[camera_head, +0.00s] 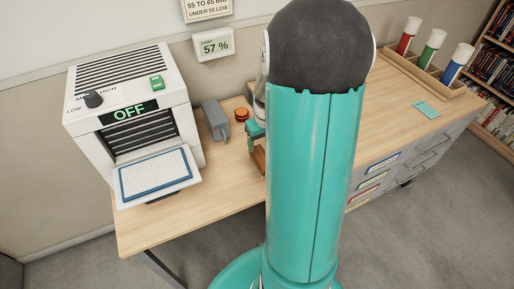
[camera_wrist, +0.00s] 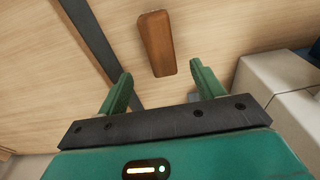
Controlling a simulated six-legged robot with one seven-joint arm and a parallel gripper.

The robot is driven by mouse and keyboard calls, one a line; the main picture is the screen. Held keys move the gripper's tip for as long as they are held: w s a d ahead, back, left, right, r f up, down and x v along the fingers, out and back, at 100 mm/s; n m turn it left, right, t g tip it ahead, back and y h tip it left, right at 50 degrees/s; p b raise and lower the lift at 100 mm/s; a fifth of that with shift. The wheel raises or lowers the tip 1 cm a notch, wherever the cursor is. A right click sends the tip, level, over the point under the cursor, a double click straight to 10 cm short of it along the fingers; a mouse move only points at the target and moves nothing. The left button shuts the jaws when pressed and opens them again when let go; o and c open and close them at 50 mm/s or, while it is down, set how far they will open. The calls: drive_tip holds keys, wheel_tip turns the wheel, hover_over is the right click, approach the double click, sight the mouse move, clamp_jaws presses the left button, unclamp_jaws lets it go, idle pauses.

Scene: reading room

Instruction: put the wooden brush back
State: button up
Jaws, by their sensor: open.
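The wooden brush (camera_wrist: 157,43) shows in the wrist view as a brown, tapered block lying on the pale wood desktop, just ahead of my fingers. My gripper (camera_wrist: 161,78) is open, with its two green fingers apart and nothing between them. The brush lies beyond the fingertips, roughly in line with the gap, and I see no contact. In the head view my gripper (camera_head: 257,132) is largely hidden behind my own teal arm. A brown piece (camera_head: 259,159) that looks like the brush shows just below it. I cannot make out bristles.
A white machine (camera_head: 130,110) reading OFF, with its tray (camera_head: 155,176) out, stands at the desk's left. A grey block (camera_head: 215,120) and red button (camera_head: 242,114) stand near my gripper. A rack (camera_head: 425,72) of red, green and blue cylinders is at right. The front-left desktop (camera_head: 190,215) is clear.

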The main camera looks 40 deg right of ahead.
drive_tip(key=w+a+r, duration=0.1)
drive_tip(key=a+r, duration=0.6)
drive_tip(key=r, duration=0.1)
drive_tip(key=s+a+r+n+t, duration=0.1)
drive_tip(key=s+a+r, duration=0.4)
drive_tip(key=a, duration=0.5)
drive_tip(key=s+a+r+n+t, duration=0.2)
drive_tip(key=s+a+r, duration=0.3)
drive_tip(key=a+r, duration=0.3)
drive_tip(key=shift+s+a+r+t, duration=0.2)
drive_tip(key=shift+s+a+t, duration=0.1)
drive_tip(key=shift+a+t, duration=0.45)
drive_tip(key=shift+a, duration=0.1)
